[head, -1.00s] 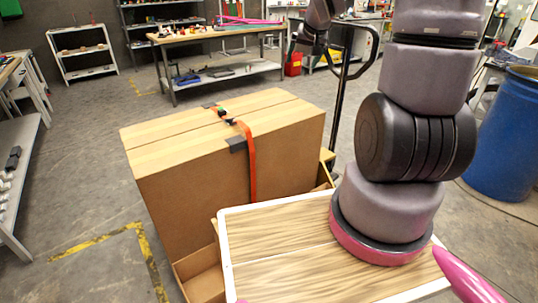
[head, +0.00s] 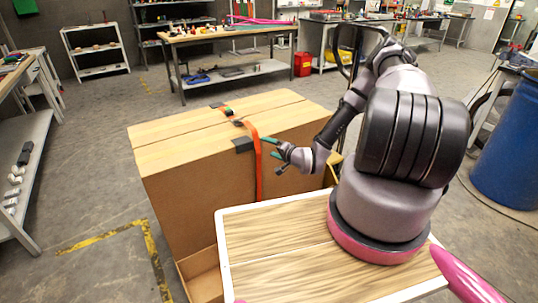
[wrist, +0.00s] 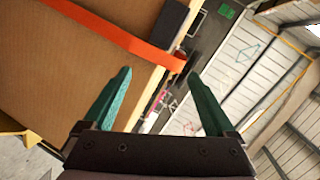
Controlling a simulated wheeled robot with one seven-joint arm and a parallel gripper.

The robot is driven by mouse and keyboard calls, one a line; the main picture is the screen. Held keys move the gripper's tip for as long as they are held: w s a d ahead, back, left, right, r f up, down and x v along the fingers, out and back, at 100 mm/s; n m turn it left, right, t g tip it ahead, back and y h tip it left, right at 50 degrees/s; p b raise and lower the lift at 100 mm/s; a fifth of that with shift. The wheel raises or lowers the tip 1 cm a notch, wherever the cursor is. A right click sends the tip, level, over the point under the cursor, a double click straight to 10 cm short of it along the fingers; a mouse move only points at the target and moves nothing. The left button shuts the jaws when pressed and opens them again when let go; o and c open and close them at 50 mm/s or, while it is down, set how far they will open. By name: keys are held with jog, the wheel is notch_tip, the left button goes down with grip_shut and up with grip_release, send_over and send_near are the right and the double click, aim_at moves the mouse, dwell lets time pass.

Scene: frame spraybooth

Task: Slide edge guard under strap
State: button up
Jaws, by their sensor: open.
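A large cardboard box (head: 200,175) has an orange strap (head: 258,172) running over its top and down its near side. A dark edge guard (head: 243,145) sits on the box's near top edge, just left of the strap; I cannot tell whether any of it is under the strap. My gripper (head: 273,155) is open and empty, close to the strap on its right. In the wrist view, the teal fingers of my gripper (wrist: 159,72) are apart, with the strap (wrist: 110,30) and dark guard (wrist: 170,22) beyond their tips.
A dark buckle (head: 238,123) lies on the strap on top, and another dark piece (head: 217,104) is at the far edge. A wood-topped surface with a white rim (head: 222,240) stands in front. A blue barrel (head: 508,150) is right; open floor is left.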

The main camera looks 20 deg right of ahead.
aim_at(252, 143)
jog(key=w+a+f, duration=0.1)
jog(key=w, duration=0.1)
jog(key=w+a+f+m+t, duration=0.1)
jog(key=w+a, duration=0.1)
jog(key=w, duration=0.1)
jog(key=w+a+f+m, duration=0.1)
jog(key=w, duration=0.2)
jog(key=shift+w+a+f+t, duration=0.2)
jog(key=shift+w+a+t, duration=0.1)
jog(key=shift+a, duration=0.1)
jog(key=shift+s, duration=0.1)
jog(key=c, duration=1.4)
jog(key=o, duration=0.4)
jog(key=shift+c, duration=0.2)
jog(key=shift+w+d+r, duration=0.1)
jog(key=shift+w+d, duration=0.25)
jog(key=shift+d, duration=0.6)
jog(key=shift+w+d+f, duration=0.1)
jog(key=shift+w+d, duration=0.2)
jog(key=shift+d, duration=0.65)
jog(key=shift+w+d+r, duration=0.1)
jog(key=shift+w+d, duration=0.25)
jog(key=shift+d, duration=0.6)
